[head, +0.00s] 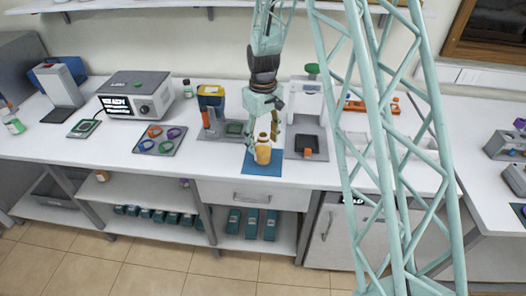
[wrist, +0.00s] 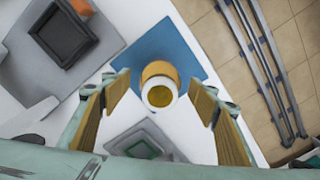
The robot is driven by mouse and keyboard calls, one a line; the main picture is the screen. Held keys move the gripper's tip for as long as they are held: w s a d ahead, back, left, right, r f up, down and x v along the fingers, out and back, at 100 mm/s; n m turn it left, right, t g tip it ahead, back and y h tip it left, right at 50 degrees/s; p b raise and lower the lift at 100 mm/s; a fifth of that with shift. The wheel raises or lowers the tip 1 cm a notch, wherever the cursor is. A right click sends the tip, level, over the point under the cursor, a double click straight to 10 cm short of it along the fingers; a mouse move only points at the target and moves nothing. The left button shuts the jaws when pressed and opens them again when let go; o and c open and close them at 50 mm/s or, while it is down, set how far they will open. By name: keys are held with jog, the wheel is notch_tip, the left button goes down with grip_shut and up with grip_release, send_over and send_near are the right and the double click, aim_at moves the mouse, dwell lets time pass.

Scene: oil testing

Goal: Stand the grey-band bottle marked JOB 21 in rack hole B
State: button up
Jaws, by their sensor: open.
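An amber bottle (head: 263,152) with a narrower neck stands upright on a blue mat (head: 253,168) near the front edge of the bench. In the wrist view I look down on the same bottle (wrist: 159,89), its pale rim round a yellow top. No grey band or JOB 21 marking can be read on it. My gripper (head: 261,137) is open above and around the bottle's upper part. In the wrist view its fingers (wrist: 161,98) stand apart on either side of the bottle, with gaps visible. I cannot make out rack hole B in either view.
Left of the mat are a yellow-and-blue device (head: 211,97), a grey pad with coloured rings (head: 160,139) and a grey instrument (head: 137,95). Right of it is a grey platform device (head: 307,140). An orange item (head: 357,105) lies at the back. The bench front is close.

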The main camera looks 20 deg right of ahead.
jog(key=shift+f, duration=1.15)
jog(key=shift+c, duration=0.4)
jog(key=c, duration=1.2)
jog(key=shift+o, duration=0.2)
jog(key=shift+r, duration=0.1)
jog(key=shift+r, duration=1.75)
jog(key=s+d+r+b, duration=0.1)
jog(key=s, duration=1.5)
jog(key=shift+r, duration=0.15)
jog(key=shift+d, duration=0.1)
